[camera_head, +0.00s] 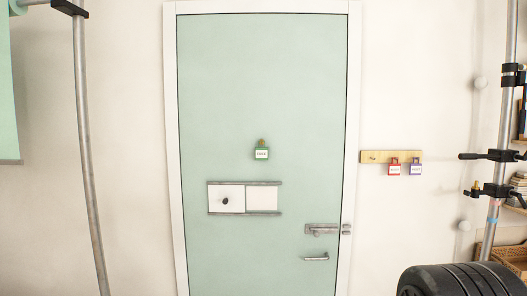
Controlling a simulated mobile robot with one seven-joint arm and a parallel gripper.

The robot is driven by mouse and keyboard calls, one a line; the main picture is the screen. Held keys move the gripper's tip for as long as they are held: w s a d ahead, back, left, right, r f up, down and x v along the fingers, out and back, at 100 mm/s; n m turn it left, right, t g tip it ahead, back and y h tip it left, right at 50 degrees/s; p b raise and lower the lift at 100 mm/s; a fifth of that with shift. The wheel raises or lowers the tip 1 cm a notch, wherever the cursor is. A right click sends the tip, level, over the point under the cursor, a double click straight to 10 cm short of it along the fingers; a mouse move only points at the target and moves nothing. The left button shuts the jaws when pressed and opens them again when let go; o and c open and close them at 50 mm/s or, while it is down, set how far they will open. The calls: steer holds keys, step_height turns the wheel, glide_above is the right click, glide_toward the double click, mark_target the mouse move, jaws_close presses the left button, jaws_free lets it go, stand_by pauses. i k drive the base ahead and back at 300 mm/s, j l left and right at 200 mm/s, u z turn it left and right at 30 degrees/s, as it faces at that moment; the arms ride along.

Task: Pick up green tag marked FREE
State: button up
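The green tag (261,153) hangs on the pale green door from a small brass-coloured hook or knob. It has a white label whose small text is hard to read. It hangs at about mid-height on the door, above a sliding panel. My gripper does not show in the head view.
The door (300,90) is closed in a white frame and has a sliding panel (230,198), a bolt (322,229) and a handle (316,257). Metal poles (84,130) stand at both sides.

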mark_target(261, 154)
steer(key=i+j, duration=0.15)
steer(key=i, duration=0.35)
steer(key=i+j, duration=0.15)
steer(key=i, duration=0.3)
steer(key=i+j, duration=0.2)
steer(key=i, duration=0.3)
